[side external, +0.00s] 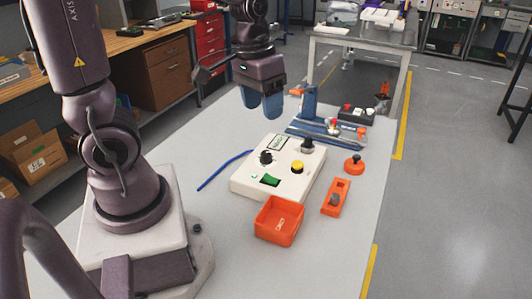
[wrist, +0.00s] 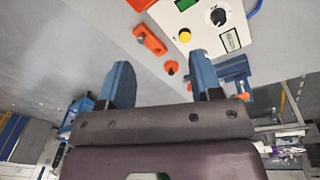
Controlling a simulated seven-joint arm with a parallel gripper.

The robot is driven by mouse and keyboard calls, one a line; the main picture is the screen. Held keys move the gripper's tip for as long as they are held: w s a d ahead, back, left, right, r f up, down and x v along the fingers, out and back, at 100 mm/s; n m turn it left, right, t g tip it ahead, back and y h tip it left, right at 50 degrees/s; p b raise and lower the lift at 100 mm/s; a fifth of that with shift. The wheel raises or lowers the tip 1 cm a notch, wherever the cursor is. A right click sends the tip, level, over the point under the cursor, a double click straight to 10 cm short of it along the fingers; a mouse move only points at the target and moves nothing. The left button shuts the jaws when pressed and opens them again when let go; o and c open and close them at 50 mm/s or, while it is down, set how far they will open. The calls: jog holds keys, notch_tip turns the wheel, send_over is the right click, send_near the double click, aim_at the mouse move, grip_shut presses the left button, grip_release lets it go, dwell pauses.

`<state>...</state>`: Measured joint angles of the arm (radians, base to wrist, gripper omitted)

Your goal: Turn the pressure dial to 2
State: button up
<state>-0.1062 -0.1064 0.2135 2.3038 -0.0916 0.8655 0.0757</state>
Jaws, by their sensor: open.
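A white control box (side external: 285,187) stands on the table and shows at the top right of the wrist view (wrist: 252,32). A black round dial (side external: 266,157) with a white mark sits on it beside a small display (side external: 278,143); the dial also shows in the wrist view (wrist: 217,16). Its scale numbers are too small to read. A second black knob (side external: 307,144) stands at the box's far corner. A yellow button (side external: 297,167) and green switch (side external: 270,180) are also on it. My gripper (side external: 261,108), with blue fingers, is open and empty, above and behind the box, touching nothing.
An orange bin (side external: 279,221) stands in front of the box. An orange block with a grey knob (side external: 335,198) and a round orange part (side external: 354,164) lie to its right. A blue fixture (side external: 312,127) stands behind.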

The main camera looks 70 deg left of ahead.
jog(key=n+g, duration=0.2)
send_over(266, 153)
jog(key=s+d, duration=0.2)
jog(key=d, duration=0.1)
notch_tip(266, 153, down, 9)
jog(key=w+a, duration=0.2)
jog(key=a, duration=0.1)
jog(key=shift+m+t+y, duration=0.4)
notch_tip(266, 153, down, 13)
jog(key=shift+a, duration=0.1)
jog(key=shift+c, duration=0.4)
jog(key=c, duration=0.8)
jog(key=shift+c, duration=0.2)
